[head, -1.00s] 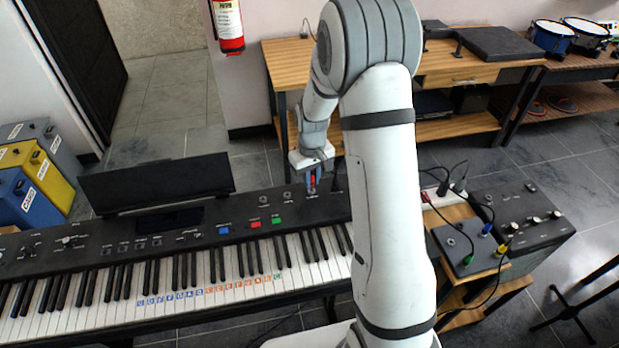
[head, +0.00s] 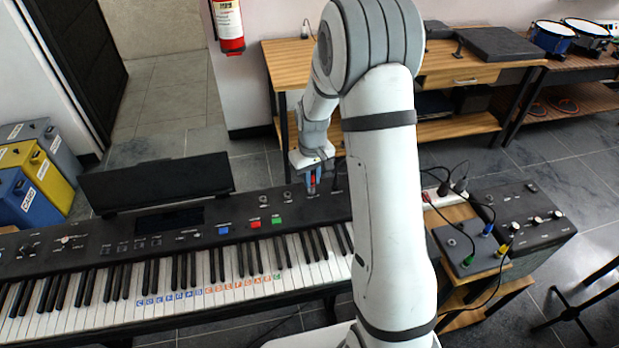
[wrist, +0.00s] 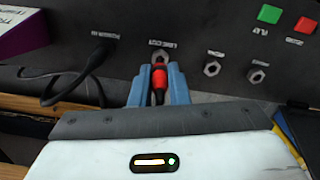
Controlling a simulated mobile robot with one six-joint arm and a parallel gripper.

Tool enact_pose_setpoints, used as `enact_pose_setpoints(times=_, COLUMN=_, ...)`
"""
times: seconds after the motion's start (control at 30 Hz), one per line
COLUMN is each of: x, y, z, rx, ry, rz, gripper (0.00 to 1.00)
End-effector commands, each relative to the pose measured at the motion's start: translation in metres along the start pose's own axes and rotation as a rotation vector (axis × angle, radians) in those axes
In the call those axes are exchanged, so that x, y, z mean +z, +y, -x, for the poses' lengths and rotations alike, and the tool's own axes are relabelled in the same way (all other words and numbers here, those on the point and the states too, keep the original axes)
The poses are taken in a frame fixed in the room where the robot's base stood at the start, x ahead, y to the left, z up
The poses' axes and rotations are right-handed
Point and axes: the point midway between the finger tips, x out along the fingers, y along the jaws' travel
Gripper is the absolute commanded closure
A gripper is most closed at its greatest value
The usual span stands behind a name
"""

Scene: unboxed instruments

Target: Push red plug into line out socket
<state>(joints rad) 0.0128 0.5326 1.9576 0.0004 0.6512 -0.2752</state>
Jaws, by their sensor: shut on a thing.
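My gripper (wrist: 159,88) is shut on the red plug (wrist: 159,79), which sits between its blue fingers in the wrist view. The plug points at the line out socket (wrist: 166,57) on the keyboard panel, and its tip is at or very close to the socket. I cannot tell how far in it is. In the head view my gripper (head: 312,182) is over the back edge of the keyboard (head: 180,240), with a bit of red between the fingers. The plug's cable is mostly hidden by my gripper.
Two empty sockets (wrist: 211,68) sit right of the line out socket. A black cable (wrist: 88,70) is plugged in to its left. Green (wrist: 270,14) and red buttons lie at the upper right. A side table with a pedal box (head: 468,247) and cables stands right of the keyboard.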

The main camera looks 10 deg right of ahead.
Motion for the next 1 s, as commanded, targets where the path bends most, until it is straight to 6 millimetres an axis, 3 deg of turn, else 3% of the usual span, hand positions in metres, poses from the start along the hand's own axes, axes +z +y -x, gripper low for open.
enact_pose_setpoints(times=1.0, x=0.000, y=0.000, z=-0.016, rx=0.000, ry=-0.001, rz=0.000, gripper=1.00)
